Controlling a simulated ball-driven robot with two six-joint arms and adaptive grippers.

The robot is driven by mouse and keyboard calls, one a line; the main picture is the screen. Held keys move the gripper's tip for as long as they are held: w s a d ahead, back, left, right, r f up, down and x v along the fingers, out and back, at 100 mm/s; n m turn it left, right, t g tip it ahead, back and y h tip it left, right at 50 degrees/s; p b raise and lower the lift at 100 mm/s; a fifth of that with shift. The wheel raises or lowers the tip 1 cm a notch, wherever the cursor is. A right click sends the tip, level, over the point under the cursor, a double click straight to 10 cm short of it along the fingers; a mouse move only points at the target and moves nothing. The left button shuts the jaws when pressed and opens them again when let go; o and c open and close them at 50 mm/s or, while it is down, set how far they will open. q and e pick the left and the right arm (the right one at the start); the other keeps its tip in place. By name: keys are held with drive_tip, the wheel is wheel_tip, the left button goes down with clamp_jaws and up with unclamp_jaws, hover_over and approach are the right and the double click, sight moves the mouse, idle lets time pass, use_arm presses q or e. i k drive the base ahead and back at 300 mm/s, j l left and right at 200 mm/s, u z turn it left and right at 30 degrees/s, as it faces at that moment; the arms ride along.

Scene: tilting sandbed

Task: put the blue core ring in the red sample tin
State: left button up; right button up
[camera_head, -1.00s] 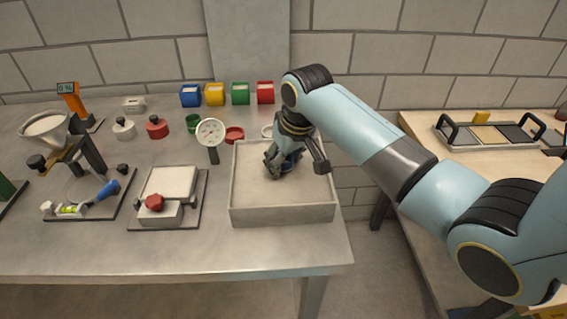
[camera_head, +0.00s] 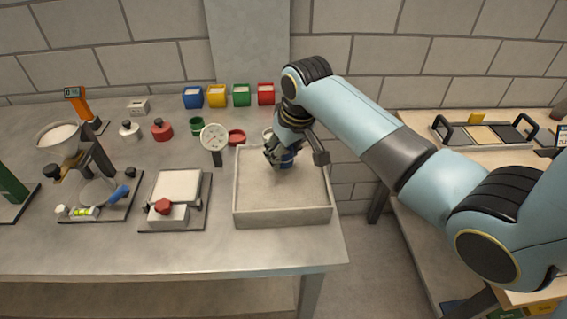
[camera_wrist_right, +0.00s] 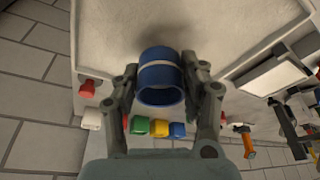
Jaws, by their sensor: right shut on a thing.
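My right gripper (camera_head: 280,158) is shut on the blue core ring (camera_head: 287,160) over the back part of the sandbed (camera_head: 283,217). In the right wrist view the ring (camera_wrist_right: 160,80) is a blue open cylinder with a pale band, held between the two fingers (camera_wrist_right: 160,75). I cannot tell whether it clears the sand. The red sample tin (camera_head: 237,137) looks like a low, round, open red tin on the bench, left of my right gripper and behind the sandbed. My left gripper is not in view.
A dial gauge (camera_head: 214,138) stands beside the tin, left of the sandbed. A green tin (camera_head: 197,125) and a red-knobbed weight (camera_head: 161,130) are farther left. Coloured bins (camera_head: 241,96) line the back. A scale (camera_head: 178,188) sits left of the sandbed.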

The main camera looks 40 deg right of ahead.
sight(236, 139)
drive_tip(key=k, duration=1)
